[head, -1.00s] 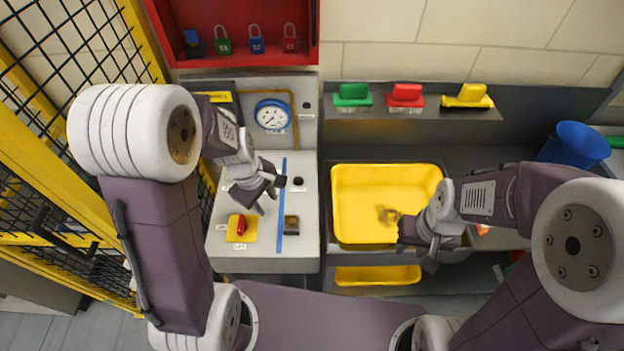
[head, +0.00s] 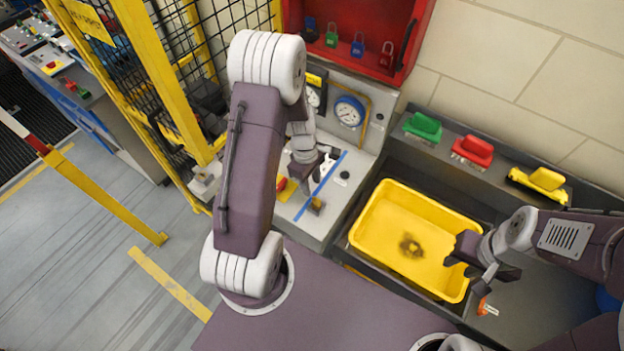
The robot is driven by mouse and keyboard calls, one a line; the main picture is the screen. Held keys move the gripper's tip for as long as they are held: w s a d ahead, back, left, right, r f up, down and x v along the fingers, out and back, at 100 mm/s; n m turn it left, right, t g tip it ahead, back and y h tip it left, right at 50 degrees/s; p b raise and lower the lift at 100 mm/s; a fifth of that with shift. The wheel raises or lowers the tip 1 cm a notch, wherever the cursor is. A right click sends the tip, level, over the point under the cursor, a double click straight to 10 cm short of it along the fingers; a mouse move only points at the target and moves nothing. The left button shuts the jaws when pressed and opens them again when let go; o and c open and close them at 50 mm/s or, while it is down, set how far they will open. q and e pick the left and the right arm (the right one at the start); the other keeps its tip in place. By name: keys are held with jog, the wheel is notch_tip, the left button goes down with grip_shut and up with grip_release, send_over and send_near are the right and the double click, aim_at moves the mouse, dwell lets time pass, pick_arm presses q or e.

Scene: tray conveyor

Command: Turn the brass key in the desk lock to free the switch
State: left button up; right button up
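The desk (head: 304,230) is a grey console with a blue stripe. A red switch (head: 281,184) on a yellow plate (head: 287,191) lies left of the stripe. My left gripper (head: 309,181) hangs over the desk near the switch and the stripe, partly behind my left arm. Whether its fingers are apart is unclear. My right gripper (head: 476,270) is open and empty over the right side of the yellow tray (head: 372,223).
Gauges (head: 349,111) stand behind the desk. A red cabinet (head: 420,30) with several padlocks hangs above. Green (head: 423,125), red (head: 473,150) and yellow (head: 542,183) brushes sit on a shelf. A yellow mesh fence (head: 165,95) rises left of the desk. Open floor lies left.

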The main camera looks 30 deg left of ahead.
aim_at(316, 198)
pick_arm(q)
jog(key=f, duration=0.1)
jog(key=d+f, duration=0.2)
jog(key=f, duration=0.1)
jog(key=shift+f, duration=0.1)
notch_tip(316, 198, down, 4)
jog(key=shift+a+f, duration=0.15)
jog(key=shift+f, duration=0.15)
jog(key=shift+d, duration=0.2)
jog(key=shift+r, duration=0.1)
grip_shut()
pick_arm(e)
jog(key=shift+d, duration=0.45)
